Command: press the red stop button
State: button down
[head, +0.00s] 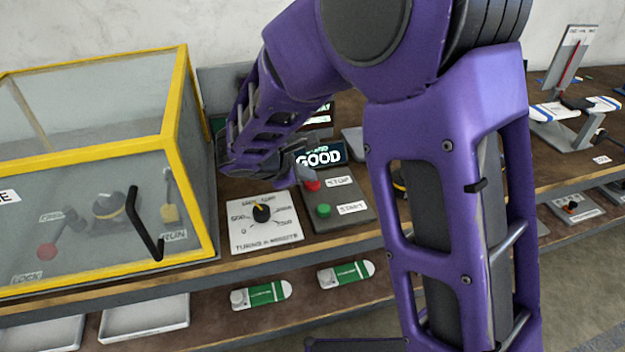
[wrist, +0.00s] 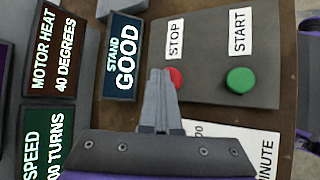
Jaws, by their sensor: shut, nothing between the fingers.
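The red stop button (head: 312,185) sits on a grey control box (head: 345,208), beside a label reading STOP. In the wrist view the red button (wrist: 177,77) is partly hidden behind my gripper (wrist: 160,75). My gripper is shut and empty, and its fingertips overlap the button's left side there. In the head view my gripper (head: 303,174) comes down right by the button from the upper left. I cannot tell whether the fingertips touch it. The green start button (head: 323,210) is on the same box, nearer the front, and also shows in the wrist view (wrist: 241,80).
A dial plate (head: 263,228) lies left of the control box. A yellow-framed clear case (head: 195,150) stands further left. A display reading STAND GOOD (head: 320,154) is behind the box. Green-and-white devices (head: 262,294) lie on the lower shelf.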

aim_at(308, 184)
jog(key=shift+r, duration=0.15)
jog(key=shift+r+p, duration=0.6)
jog(key=shift+r, duration=0.2)
jog(key=shift+r+p, duration=1.8)
jog(key=shift+r, duration=0.7)
